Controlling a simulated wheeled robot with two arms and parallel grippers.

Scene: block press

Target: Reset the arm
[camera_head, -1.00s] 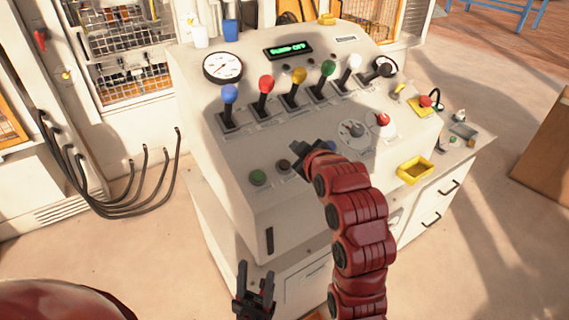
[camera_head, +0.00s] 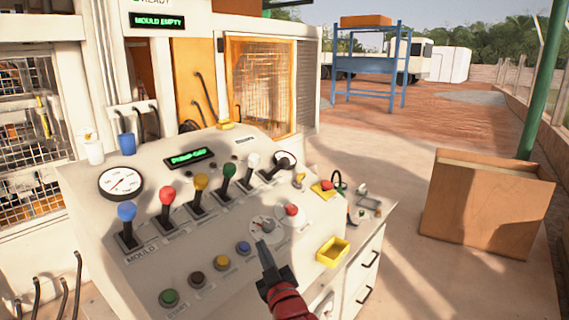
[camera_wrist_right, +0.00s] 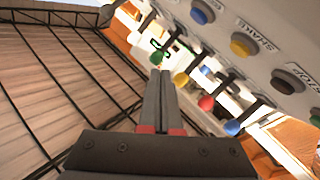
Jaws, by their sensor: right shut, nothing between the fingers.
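My right gripper (camera_head: 264,250) comes up from the bottom of the head view, over the front of the control console (camera_head: 100,220). Its fingers are shut with nothing between them. In the head view the tip overlaps the area by the blue button (camera_head: 243,248) and the grey dial (camera_head: 267,226); I cannot tell how far above the panel it is. In the right wrist view the two dark fingers (camera_wrist_right: 158,80) lie together, pointing away, with the buttons to their right. My left gripper is out of view.
A display (camera_head: 157,21) reads "MOULD EMPTY". A wooden box (camera_head: 485,215) stands on open floor at right.

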